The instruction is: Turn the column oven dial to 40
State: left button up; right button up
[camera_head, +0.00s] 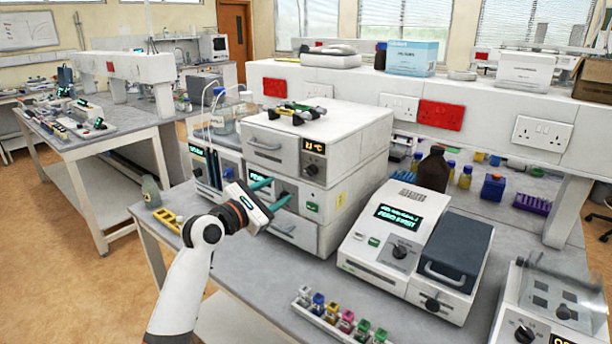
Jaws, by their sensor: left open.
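The column oven (340,128) is the white top unit of a stack on the bench. Its front has a handle on the left and a dark panel on the right. A small display (314,147) on that panel seems to read 21 °C. The dial (311,169) sits just below the display; its pointer is too small to read. My left gripper (279,190) has two teal fingers, spread apart and empty. It is in front of the middle unit, lower and left of the dial, apparently apart from it. My right gripper is not in view.
The middle unit (326,200) has its own lit display and knob behind my fingers. Small items (297,112) lie on top of the oven. An instrument with a dark lid (452,250) stands to the right. A rack of coloured vials (335,318) lies at the bench front.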

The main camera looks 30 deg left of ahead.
aim_at(307, 173)
pick_arm(q)
jog(key=w, duration=0.4)
jog(key=w+p, duration=0.1)
jog(key=w, duration=0.3)
jog(key=w+d+p, duration=0.1)
jog(key=w, duration=0.3)
jog(key=shift+s, duration=0.1)
jog(key=c, duration=1)
